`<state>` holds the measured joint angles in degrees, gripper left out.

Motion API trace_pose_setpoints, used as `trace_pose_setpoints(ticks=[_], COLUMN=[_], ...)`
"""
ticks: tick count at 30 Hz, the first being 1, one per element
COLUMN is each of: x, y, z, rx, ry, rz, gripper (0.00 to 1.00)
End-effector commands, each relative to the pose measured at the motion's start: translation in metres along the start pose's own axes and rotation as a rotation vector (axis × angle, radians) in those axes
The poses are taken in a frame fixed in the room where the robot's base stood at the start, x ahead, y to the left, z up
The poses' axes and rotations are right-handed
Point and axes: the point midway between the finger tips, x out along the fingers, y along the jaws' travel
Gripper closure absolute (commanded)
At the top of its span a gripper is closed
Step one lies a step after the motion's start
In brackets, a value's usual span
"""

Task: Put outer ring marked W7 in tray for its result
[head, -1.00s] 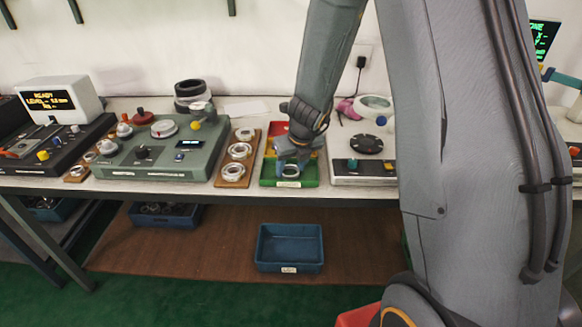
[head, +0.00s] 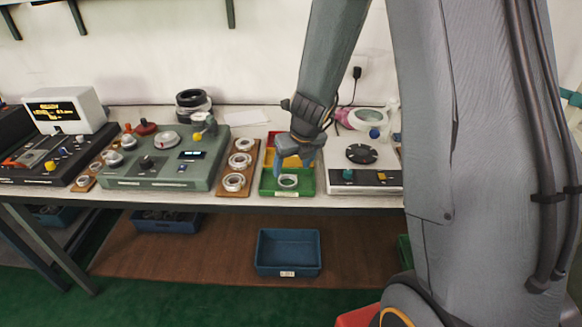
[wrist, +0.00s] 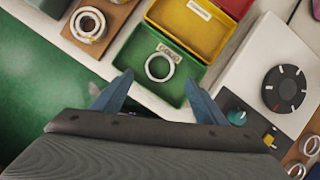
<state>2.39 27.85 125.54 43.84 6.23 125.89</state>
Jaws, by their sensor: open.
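A metal outer ring (head: 288,181) lies flat in the green tray (head: 308,189); it also shows in the wrist view (wrist: 161,66), beside a small label at the tray's far side. Its marking is too small to read. My gripper (head: 296,160) is above the tray, apart from the ring. In the wrist view my gripper (wrist: 157,82) has its two blue fingers spread wide with nothing between them. A yellow tray (wrist: 190,22) adjoins the green one, and a red tray (head: 282,139) stands behind it.
A wooden board (head: 225,189) with several rings stands left of the trays, with a grey-green instrument (head: 165,170) beyond it. A white device with a black dial (head: 362,154) stands close on the right. A blue bin (head: 289,236) sits below the bench.

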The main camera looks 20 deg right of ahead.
Motion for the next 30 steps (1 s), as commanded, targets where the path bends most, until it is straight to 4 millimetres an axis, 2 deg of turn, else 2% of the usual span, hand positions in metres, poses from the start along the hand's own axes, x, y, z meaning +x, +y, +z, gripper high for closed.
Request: trace_pose_setpoints(ticks=[1, 6, 14, 17, 20, 30], x=[-0.013, -0.036, -0.052, -0.059, -0.069, -0.120], y=[0.000, 0.000, 0.001, 0.004, 0.010, 0.033], z=[0.001, 0.001, -0.001, -0.004, -0.013, -0.067], rx=[0.000, -0.001, -0.014, -0.110, -0.329, -1.437], ry=[-0.001, -0.002, 0.001, 0.005, 0.017, 0.061], rz=[0.000, -0.001, 0.001, 0.006, 0.019, 0.111], gripper=[0.34, 0.34, 0.34, 0.34, 0.34, 0.34])
